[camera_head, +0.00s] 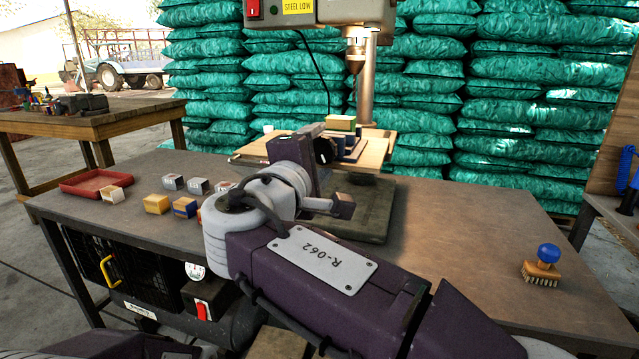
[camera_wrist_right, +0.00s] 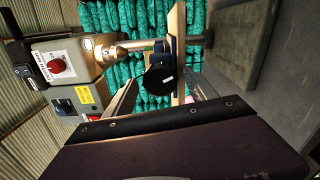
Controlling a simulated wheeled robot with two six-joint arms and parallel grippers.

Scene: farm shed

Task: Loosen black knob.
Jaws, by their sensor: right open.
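The black knob (camera_wrist_right: 160,81) is a round dark disc with a white mark in the right wrist view. It is close to the edge of the wooden board (camera_wrist_right: 177,22), which shows edge-on. In the head view the knob (camera_head: 325,152) shows small, right beside my right gripper (camera_head: 318,138). In the wrist view the open fingers of my right gripper (camera_wrist_right: 164,94) stand on either side of the knob with gaps; I see no contact. The drill press head (camera_head: 320,12) and chuck (camera_head: 355,58) are above the wooden board (camera_head: 373,157). My left gripper is out of view.
Several small blocks, such as a yellow one (camera_head: 156,204), and a red tray (camera_head: 95,181) lie on the workbench's left. The bench (camera_head: 450,240) is clear between.

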